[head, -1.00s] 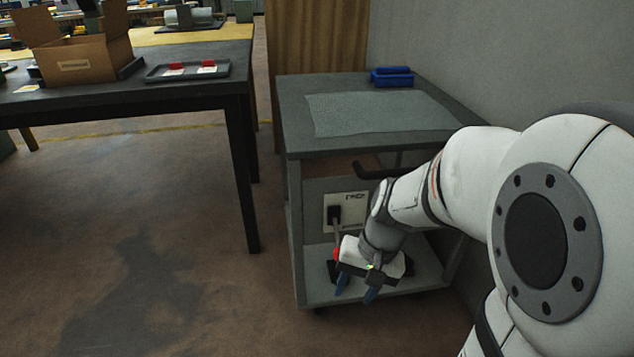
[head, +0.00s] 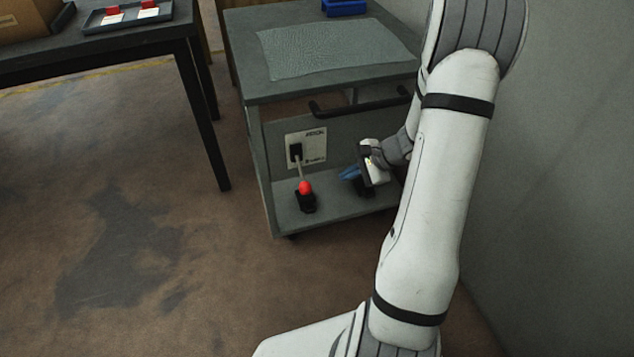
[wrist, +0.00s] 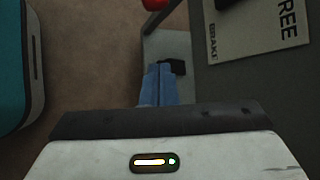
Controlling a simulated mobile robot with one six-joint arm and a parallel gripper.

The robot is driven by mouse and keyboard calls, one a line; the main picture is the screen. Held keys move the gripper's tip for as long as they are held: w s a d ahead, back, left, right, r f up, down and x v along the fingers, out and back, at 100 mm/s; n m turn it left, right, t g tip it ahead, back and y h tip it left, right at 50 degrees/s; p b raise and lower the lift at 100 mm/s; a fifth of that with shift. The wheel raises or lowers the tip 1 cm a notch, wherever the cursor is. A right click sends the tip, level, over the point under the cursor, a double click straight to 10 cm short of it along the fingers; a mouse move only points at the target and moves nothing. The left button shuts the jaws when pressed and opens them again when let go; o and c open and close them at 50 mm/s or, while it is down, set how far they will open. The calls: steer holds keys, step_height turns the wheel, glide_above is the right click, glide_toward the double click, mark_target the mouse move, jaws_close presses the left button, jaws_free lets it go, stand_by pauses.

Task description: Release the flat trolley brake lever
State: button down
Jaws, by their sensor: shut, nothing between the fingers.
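The trolley (head: 262,172) stands against the wall. Its brake lever is a thin shaft coming out of a black slot on a pale label plate (head: 316,146), ending in a red knob (head: 305,188). The lever points down. My gripper (head: 348,173) is shut and empty, its blue fingers to the right of the knob and apart from it. In the wrist view the closed blue fingertips (wrist: 160,68) point toward the trolley. The knob (wrist: 155,4) is cut off at the top edge there, and the plate (wrist: 250,25) shows the words BRAKE and FREE.
The trolley has a black handle bar (head: 360,102) above the plate and a lower shelf (head: 335,212). A black block (head: 305,203) sits below the knob. A textured mat (head: 335,48) and blue bin (head: 343,7) lie on top. A dark table (head: 100,45) stands left; floor between is clear.

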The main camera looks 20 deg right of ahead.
mark_target(302, 175)
steer(key=b+x, duration=0.4)
steer(key=x, duration=0.6)
steer(key=shift+s+a+r+b, duration=0.2)
steer(key=shift+s+a+r, duration=0.2)
steer(key=shift+a+r, duration=0.25)
steer(key=shift+s+a+r+b, duration=0.15)
steer(key=shift+s+a+r, duration=0.35)
steer(key=shift+r, duration=0.3)
steer(key=shift+w, duration=0.1)
